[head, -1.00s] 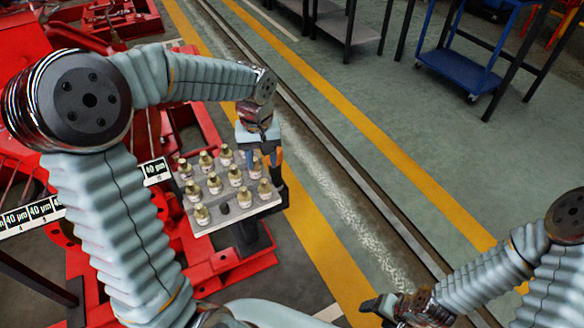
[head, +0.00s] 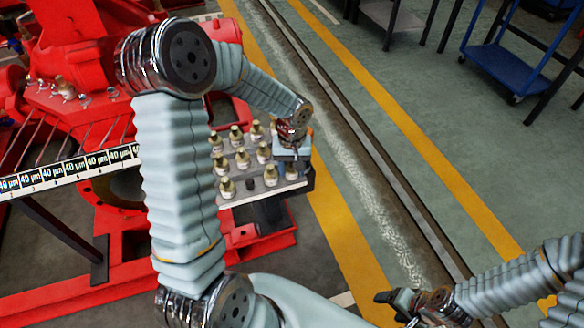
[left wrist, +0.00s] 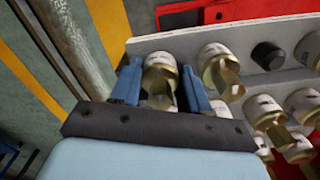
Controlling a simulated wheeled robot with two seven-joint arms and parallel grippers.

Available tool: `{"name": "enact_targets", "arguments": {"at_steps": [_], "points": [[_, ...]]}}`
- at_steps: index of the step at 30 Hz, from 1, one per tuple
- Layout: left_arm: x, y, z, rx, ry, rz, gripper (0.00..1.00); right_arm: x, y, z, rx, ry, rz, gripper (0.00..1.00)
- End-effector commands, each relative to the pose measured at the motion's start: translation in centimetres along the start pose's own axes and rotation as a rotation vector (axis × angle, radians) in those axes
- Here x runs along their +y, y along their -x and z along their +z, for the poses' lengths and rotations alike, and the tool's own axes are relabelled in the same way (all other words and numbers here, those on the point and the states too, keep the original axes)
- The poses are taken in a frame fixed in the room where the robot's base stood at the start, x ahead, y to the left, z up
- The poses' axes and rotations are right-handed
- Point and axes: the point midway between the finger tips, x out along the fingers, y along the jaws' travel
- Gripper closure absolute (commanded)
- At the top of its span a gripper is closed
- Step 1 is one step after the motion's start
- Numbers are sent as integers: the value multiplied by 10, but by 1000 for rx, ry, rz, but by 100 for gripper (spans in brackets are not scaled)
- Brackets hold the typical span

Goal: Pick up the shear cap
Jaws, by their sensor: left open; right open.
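Several brass-and-white caps stand in rows on a light tray (head: 240,197); the labels are too small to read, so I cannot tell which is named the shear cap. My left gripper (head: 291,163) is open over the tray's front right corner. In the left wrist view, its two blue fingers (left wrist: 162,88) stand either side of the corner cap (left wrist: 160,75), with a gap visible between them. The neighbouring cap (left wrist: 218,68) is just outside one finger. My right gripper (head: 385,300) is open and empty, low at the right, far from the tray.
A short dark stub (left wrist: 267,55) stands in the same row. The tray sits beside a large red machine (head: 75,45). A blue cart (head: 500,75) stands at the back right. The floor right of the tray is clear.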

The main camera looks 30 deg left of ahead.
Motion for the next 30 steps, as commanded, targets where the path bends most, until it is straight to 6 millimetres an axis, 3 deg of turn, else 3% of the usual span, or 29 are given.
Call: {"name": "enact_targets", "arguments": {"at_steps": [7, 14, 23, 30], "points": [[0, -2, 0, 0, 1, 0, 55, 0, 0, 0, 0, 0, 0, 29], [0, -2, 0, 0, 1, 0, 89, 0, 0, 0, 0, 0, 0, 29], [0, 1, 0, 2, 0, 0, 89, 0, 0, 0, 0, 0, 0, 29], [0, 29, -1, 6, 0, 2, 89, 1, -1, 0, 1, 0, 1, 29]]}}
